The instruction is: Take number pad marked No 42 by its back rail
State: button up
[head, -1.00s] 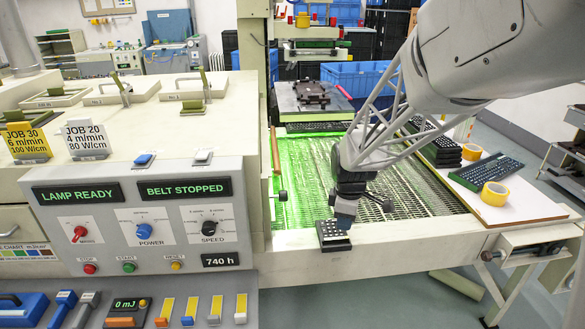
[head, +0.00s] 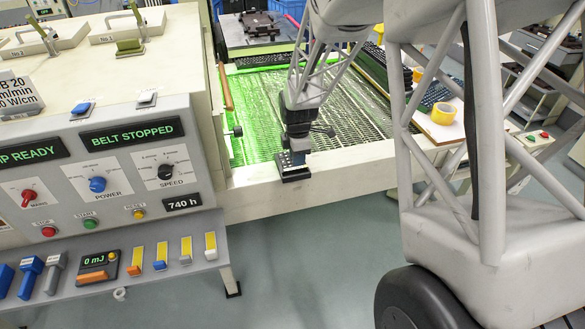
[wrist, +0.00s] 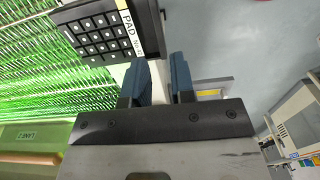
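The number pad (head: 294,175) is small and black and lies on the pale front rim of the conveyor. In the wrist view the number pad (wrist: 97,33) shows pale-marked keys and a white label reading PAD, with a small number I cannot read surely. Its dark back rail (wrist: 150,28) runs along the label side. My gripper (head: 297,158) points down at the pad's back side. In the wrist view my gripper (wrist: 167,62) has two blue fingers with a gap between them, close by the rail's near end. I cannot tell whether they touch it.
The green-lit mesh belt (head: 262,110) lies behind the pad. The control panel (head: 120,175) stands at left. Keyboards and a yellow tape roll (head: 443,113) lie on a board at right. Open floor (head: 310,260) lies in front of the rim.

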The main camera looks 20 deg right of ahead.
aim_at(297, 175)
jog(key=shift+f, duration=1.3)
jog(key=shift+w+f, duration=0.1)
jog(key=shift+f, duration=2.5)
grip_shut()
